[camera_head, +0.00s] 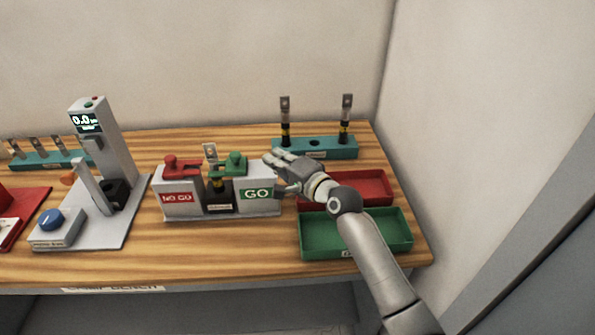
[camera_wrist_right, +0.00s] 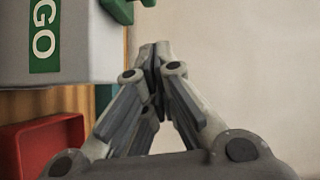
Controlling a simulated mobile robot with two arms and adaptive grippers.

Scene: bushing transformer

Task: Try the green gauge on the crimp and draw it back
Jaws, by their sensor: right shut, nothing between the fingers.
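The green gauge (camera_head: 236,163) sits on top of the white GO block (camera_head: 262,185), its left part reaching toward the crimp. The crimp's metal lug (camera_head: 210,152) stands upright in the black middle nest (camera_head: 218,192), between the NO GO and GO blocks. I cannot tell whether the gauge touches the crimp. My right gripper (camera_head: 268,158) is shut and empty, just right of the green gauge. In the right wrist view my closed fingertips (camera_wrist_right: 155,48) point away from me, with part of the green gauge (camera_wrist_right: 118,10) at the top left. My left gripper is not in view.
A red gauge (camera_head: 182,163) sits on the NO GO block. Red (camera_head: 375,187) and green (camera_head: 325,236) trays lie at the right, partly under my arm. A teal rack (camera_head: 330,150) with two upright lugs stands behind. A grey tester (camera_head: 105,150) stands at the left.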

